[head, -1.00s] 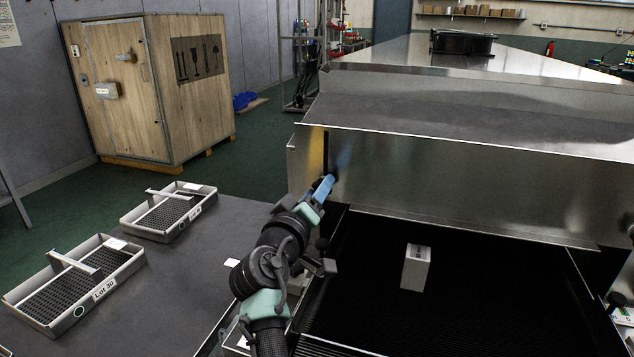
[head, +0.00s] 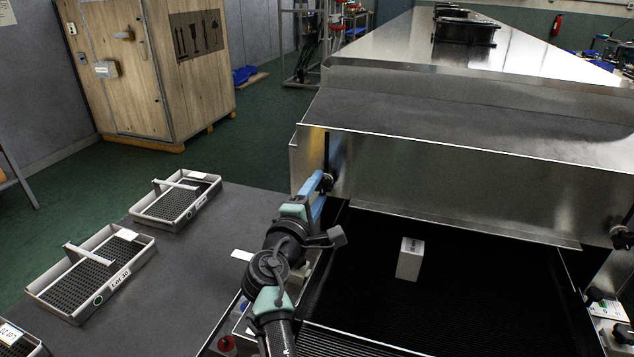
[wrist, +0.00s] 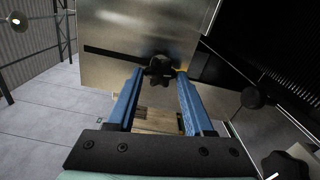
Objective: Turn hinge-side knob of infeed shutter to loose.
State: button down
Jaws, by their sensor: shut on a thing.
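The infeed shutter (head: 440,190) is a wide shiny metal panel across the dryer mouth. A black lobed knob (head: 328,182) sits at its left end, at the lower end of a dark vertical slot. In the wrist view the knob (wrist: 158,70) lies between the tips of my two blue fingers. My gripper (head: 322,181) is shut on this knob, coming from the front left; the fingers partly hide it in the head view. I cannot tell how far the knob is turned. Another black knob (head: 621,238) is at the shutter's right end.
Trays (head: 92,278) lie on the grey table at left. A wooden crate (head: 150,70) stands behind. More black knobs (wrist: 252,97) sit along the frame in the wrist view.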

jog(key=n+p, duration=0.2)
jog(key=n, duration=0.1)
jog(key=shift+n, duration=0.3)
jog(key=shift+f+n+p, duration=0.1)
jog(key=shift+n+p, duration=0.85)
jog(key=shift+n, duration=0.75)
jog(key=shift+c, duration=1.5)
grip_release()
jog(key=p+v, duration=0.2)
jog(key=v, duration=1.1)
